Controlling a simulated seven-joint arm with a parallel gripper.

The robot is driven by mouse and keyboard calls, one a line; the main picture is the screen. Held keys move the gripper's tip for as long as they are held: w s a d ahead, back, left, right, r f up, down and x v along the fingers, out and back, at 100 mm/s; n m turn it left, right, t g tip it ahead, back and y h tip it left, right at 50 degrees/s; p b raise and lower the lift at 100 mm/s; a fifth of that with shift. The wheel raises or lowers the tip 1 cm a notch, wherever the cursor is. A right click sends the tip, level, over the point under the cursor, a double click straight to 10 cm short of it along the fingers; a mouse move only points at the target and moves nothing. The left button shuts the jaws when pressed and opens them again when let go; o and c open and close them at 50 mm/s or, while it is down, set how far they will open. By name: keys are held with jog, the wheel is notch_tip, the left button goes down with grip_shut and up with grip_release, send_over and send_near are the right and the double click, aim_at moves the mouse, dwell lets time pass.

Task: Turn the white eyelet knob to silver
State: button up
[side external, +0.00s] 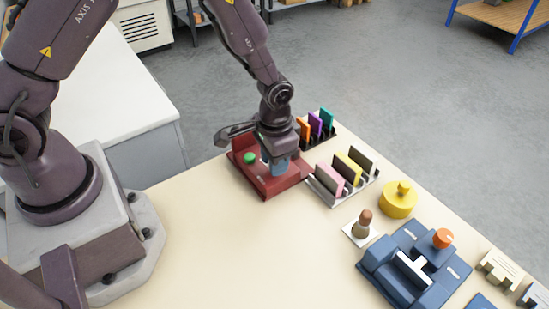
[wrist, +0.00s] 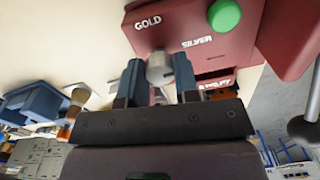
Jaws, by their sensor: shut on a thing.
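The pale grey-white eyelet knob (wrist: 159,66) sits below these words, between my blue fingertips. My gripper (wrist: 159,75) is shut on the knob, one finger on each side. In the side view my gripper (side external: 279,163) points down onto the machine and hides the knob. I cannot tell which label the knob points at.
A green button (side external: 249,158) sits beside my gripper on the machine. Racks with coloured plates (side external: 345,172) stand close to the right. The table's near middle is clear.

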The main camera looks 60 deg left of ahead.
jog(key=shift+w, duration=0.1)
dwell(0.3)
jog(key=o, duration=0.9)
notch_tip(320, 180, up, 13)
jog(key=shift+d, duration=0.1)
jog(key=s+a+r+t, duration=0.2)
jog(key=s+r, duration=0.3)
jog(key=s+a+r+n+t, duration=0.1)
jog(key=s+a+r, duration=0.1)
jog(key=s+r, duration=0.4)
jog(key=s+a+r+t, duration=0.2)
jog(key=s+r, duration=0.3)
jog(key=s, duration=0.1)
jog(key=shift+r+n+t, duration=0.15)
jog(key=shift+n+t, duration=0.15)
